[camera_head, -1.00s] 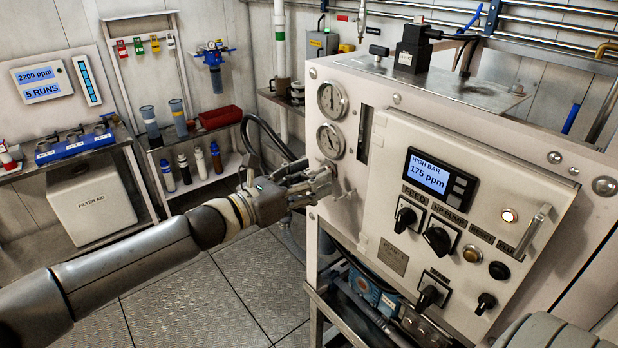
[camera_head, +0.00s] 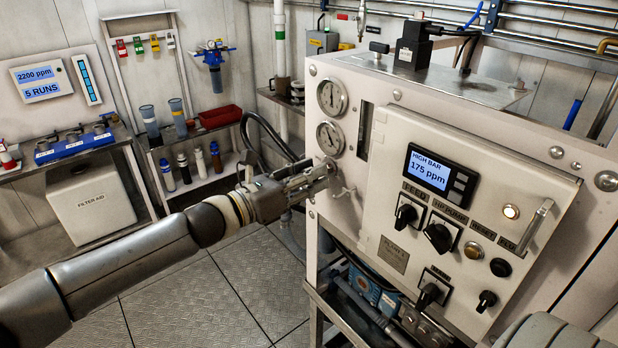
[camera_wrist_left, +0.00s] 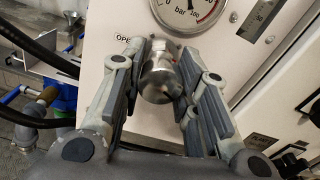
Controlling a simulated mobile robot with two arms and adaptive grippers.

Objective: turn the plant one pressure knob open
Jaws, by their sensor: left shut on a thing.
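The pressure knob is a round silver metal knob (camera_wrist_left: 160,80) on the pale front panel of plant one, just below a pressure gauge (camera_wrist_left: 188,10). An "OPEN" label, partly hidden, is beside it in the left wrist view. My left gripper (camera_head: 322,176) reaches the panel's left side below the two gauges. Its two fingers are shut on the knob, one on each side, in the left wrist view (camera_wrist_left: 162,62). In the head view the fingers hide most of the knob. My right gripper is out of view.
The plant's screen (camera_head: 429,168) reads HIGH BAR, 175 ppm. Black switches, including the feed switch (camera_head: 406,214), sit to the right of my left gripper. A black hose (camera_head: 262,128) hangs behind the gripper. The floor (camera_head: 190,300) below the arm is clear.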

